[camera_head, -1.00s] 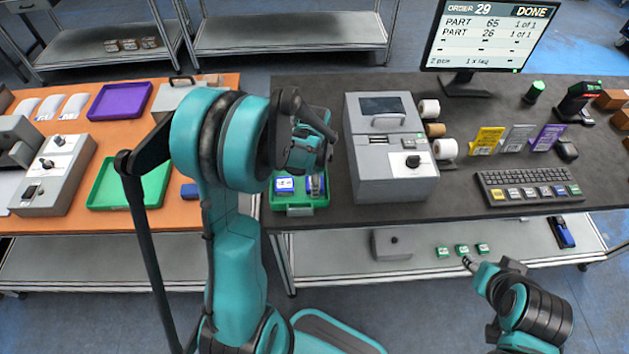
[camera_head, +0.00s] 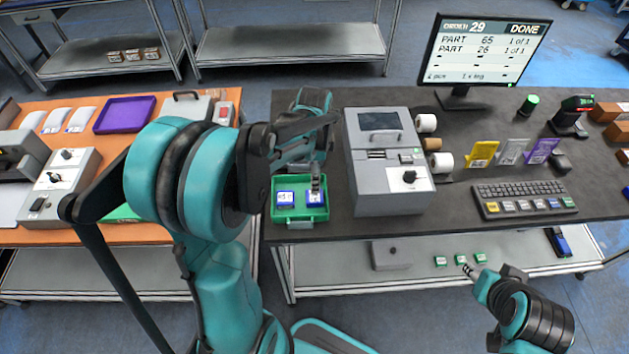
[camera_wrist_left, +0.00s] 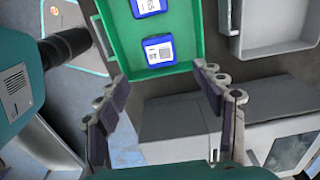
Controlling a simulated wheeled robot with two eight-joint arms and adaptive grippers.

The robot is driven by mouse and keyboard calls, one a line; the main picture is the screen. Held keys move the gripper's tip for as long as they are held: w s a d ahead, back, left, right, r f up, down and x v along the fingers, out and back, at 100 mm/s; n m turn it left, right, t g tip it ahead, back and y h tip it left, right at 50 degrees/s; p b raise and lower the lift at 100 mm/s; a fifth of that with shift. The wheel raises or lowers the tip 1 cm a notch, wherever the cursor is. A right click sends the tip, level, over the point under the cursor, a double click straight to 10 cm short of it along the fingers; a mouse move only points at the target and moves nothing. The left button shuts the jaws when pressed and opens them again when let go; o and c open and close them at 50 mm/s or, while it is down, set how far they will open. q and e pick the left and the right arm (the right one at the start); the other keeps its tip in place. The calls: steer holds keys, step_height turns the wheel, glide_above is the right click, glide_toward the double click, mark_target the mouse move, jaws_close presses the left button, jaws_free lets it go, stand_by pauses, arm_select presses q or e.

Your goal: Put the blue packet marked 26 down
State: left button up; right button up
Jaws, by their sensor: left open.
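Two blue packets with white labels lie apart in a green tray (camera_head: 293,213), a left one (camera_head: 286,197) and a right one (camera_head: 314,198). Their numbers are too small to read surely, so I cannot tell which is 26. My left gripper (camera_head: 316,182) is partly hidden by its arm, near the right packet. In the left wrist view the left gripper (camera_wrist_left: 163,95) is open, with nothing between its fingers. Both packets show beyond the fingertips, one nearer (camera_wrist_left: 159,51) and one farther (camera_wrist_left: 148,6). My right gripper (camera_head: 468,268) is by the lower shelf, its fingers too small to judge.
A grey printer (camera_head: 390,165) stands just right of the tray. A keyboard (camera_head: 524,198) and a monitor (camera_head: 484,50) reading order 29, DONE, parts 65 and 26, are farther right.

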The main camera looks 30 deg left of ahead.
arm_select(q)
steer(key=s+d+r+n+t, duration=0.7)
steer(key=s+d+r+n, duration=0.1)
steer(key=s+n, duration=0.3)
steer(key=shift+s+d+r+n, duration=0.3)
steer(key=shift+s+d, duration=0.1)
steer(key=shift+d, duration=0.3)
step_height(320, 180, down, 7)
steer(key=b, duration=0.6)
steer(key=shift+r+b, duration=0.15)
steer(key=shift+b, duration=0.15)
stand_by(0.6)
